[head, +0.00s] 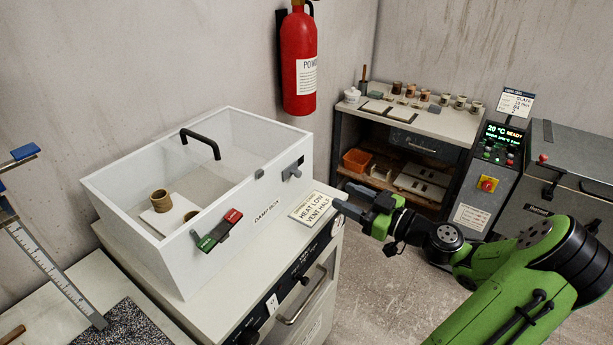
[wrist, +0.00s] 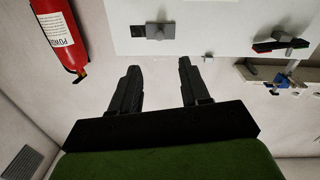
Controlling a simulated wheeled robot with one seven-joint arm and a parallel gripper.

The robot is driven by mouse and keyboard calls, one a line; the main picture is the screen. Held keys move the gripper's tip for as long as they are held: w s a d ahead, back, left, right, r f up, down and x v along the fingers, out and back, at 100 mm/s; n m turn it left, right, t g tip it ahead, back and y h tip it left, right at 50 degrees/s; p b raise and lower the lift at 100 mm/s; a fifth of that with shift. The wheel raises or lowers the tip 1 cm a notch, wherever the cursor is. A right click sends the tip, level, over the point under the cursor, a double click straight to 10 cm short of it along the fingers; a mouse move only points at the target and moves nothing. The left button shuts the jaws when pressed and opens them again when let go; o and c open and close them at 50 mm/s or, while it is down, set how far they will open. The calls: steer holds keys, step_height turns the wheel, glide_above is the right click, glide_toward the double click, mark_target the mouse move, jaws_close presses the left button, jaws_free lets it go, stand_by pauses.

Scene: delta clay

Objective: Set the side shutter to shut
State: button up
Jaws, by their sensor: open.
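The white damp box (head: 140,240) with a clear lid stands on a cabinet. On its right side wall is a grey shutter plate with a small knob (head: 292,170); the same plate and knob show at the top of the wrist view (wrist: 153,32). I cannot tell whether this side shutter is open or shut. A green and red slide label (head: 217,230) with a grey handle is on the box's front wall. My gripper (head: 354,200) is to the right of the box, apart from it. In the wrist view its fingers (wrist: 159,68) are spread and empty, short of the shutter.
A label card (head: 315,208) reading "heat low" lies on the cabinet top beside the box. A red fire extinguisher (head: 299,62) hangs on the wall behind. A shelf table (head: 425,122) with pots stands at the back. Floor right of the cabinet is open.

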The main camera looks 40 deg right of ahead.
mark_target(300, 175)
steer(key=x, duration=1.2)
steer(key=shift+w+f, duration=0.15)
steer(key=shift+w, duration=0.15)
jaws_close()
